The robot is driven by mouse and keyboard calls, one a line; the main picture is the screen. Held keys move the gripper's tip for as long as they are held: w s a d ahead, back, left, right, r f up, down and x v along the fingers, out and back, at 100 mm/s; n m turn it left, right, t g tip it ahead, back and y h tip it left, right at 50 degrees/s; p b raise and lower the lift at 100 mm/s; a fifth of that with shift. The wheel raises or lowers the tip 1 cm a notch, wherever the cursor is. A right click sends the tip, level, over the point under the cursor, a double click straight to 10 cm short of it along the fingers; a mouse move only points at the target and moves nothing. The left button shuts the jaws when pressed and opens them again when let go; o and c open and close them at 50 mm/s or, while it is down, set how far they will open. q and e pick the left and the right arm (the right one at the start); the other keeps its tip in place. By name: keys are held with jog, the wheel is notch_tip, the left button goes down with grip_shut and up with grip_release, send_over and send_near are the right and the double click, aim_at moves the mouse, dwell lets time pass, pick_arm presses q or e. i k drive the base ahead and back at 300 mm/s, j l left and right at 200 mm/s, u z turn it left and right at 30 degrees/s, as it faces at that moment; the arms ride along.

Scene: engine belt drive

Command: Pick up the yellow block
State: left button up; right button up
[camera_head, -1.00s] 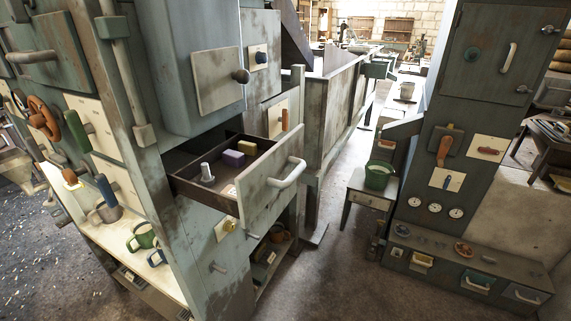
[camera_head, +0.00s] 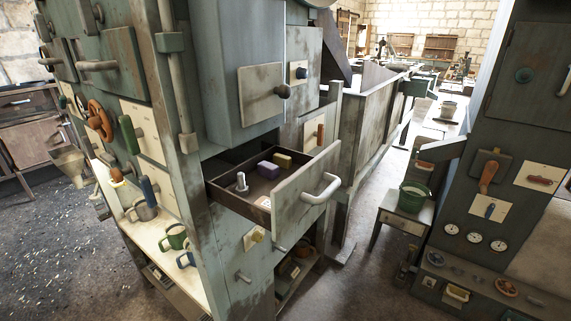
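The yellow block (camera_head: 282,160) lies in the open drawer (camera_head: 228,199), toward its back right. A purple block (camera_head: 268,170) lies next to it on the left, and a grey metal peg-like part (camera_head: 242,182) stands farther left in the drawer. The drawer's front panel with a pale handle (camera_head: 322,189) faces right and hides part of the inside. Neither of my grippers is in view.
The drawer juts out from a tall green-grey cabinet (camera_head: 245,70). A shelf of mugs (camera_head: 172,238) is at its lower left. A green bucket (camera_head: 413,197) stands on a small table to the right. Open floor lies between the drawer and the right cabinet (camera_head: 490,150).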

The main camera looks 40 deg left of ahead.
aim_at(283, 162)
jog(key=u, duration=0.45)
jog(key=i+l+u, duration=0.1)
jog(key=u, duration=0.35)
jog(key=l+u, duration=0.15)
jog(key=u, duration=0.25)
jog(key=i, duration=0.05)
